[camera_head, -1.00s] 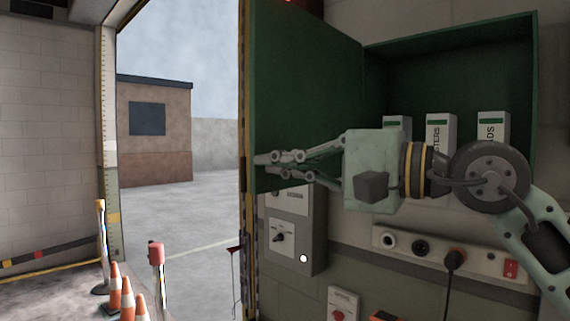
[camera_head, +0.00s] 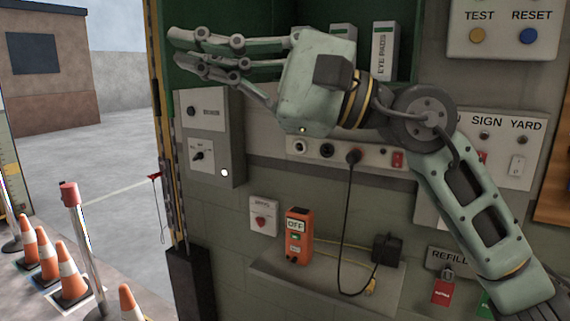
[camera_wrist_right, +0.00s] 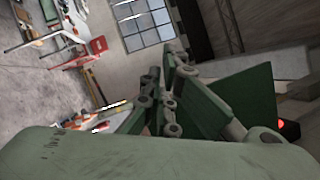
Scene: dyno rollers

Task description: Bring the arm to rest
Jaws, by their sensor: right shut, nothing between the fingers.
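My right arm (camera_head: 468,205) comes in from the lower right of the head view and reaches up and to the left. My right gripper (camera_head: 172,50) points left, in front of the open green cabinet (camera_head: 408,45). Its fingers are shut with nothing between them. The right wrist view shows the same fingers (camera_wrist_right: 162,100) close together, with the room beyond them. My left gripper is in neither view.
A grey switch box (camera_head: 228,140) and a socket strip (camera_head: 375,155) are on the wall below the gripper. An orange device (camera_head: 299,235) stands on a small shelf (camera_head: 310,280). Several cones (camera_head: 72,278) and a red-topped post (camera_head: 75,225) stand at lower left by the open doorway.

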